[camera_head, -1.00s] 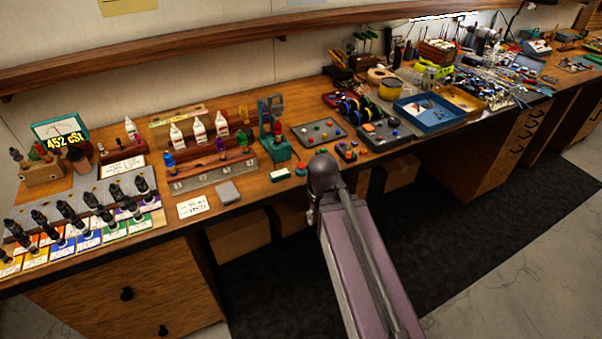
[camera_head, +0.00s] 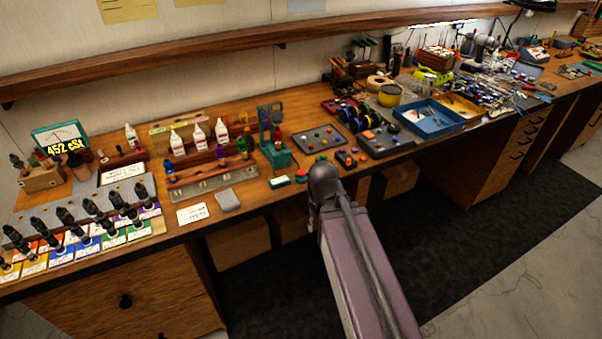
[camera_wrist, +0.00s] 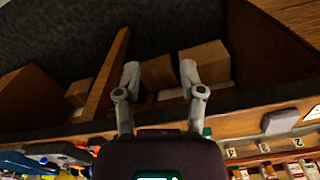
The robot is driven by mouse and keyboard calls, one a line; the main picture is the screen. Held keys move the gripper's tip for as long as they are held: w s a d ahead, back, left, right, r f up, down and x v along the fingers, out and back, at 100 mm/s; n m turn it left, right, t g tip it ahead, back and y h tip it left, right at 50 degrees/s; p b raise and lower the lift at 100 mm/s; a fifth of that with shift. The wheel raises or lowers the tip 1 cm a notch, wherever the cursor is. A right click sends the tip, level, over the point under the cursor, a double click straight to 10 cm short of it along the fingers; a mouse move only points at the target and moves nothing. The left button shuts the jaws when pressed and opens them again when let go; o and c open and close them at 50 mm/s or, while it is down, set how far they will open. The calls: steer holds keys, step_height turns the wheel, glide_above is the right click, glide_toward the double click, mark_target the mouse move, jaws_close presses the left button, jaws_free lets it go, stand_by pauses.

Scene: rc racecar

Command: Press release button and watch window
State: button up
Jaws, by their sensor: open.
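A small red button on a green base (camera_head: 301,175) sits near the bench's front edge, just left of my arm in the head view. I cannot tell for sure that it is the release button. A teal stand (camera_head: 274,148) with an upright frame is behind it; whether it holds the window is too small to tell. A teal gauge (camera_head: 60,138) reading "452 cSt" stands at the far left. My gripper (camera_wrist: 160,75) shows in the wrist view with two fingers apart and nothing between them.
Dropper bottles on coloured cards (camera_head: 85,225) fill the left front. White bottles (camera_head: 199,138) stand behind a metal rail. A panel of coloured knobs (camera_head: 317,138) and a blue tray (camera_head: 428,117) lie to the right. Cardboard boxes (camera_wrist: 205,62) stand under the bench.

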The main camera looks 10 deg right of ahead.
jaws_close()
stand_by(1.3)
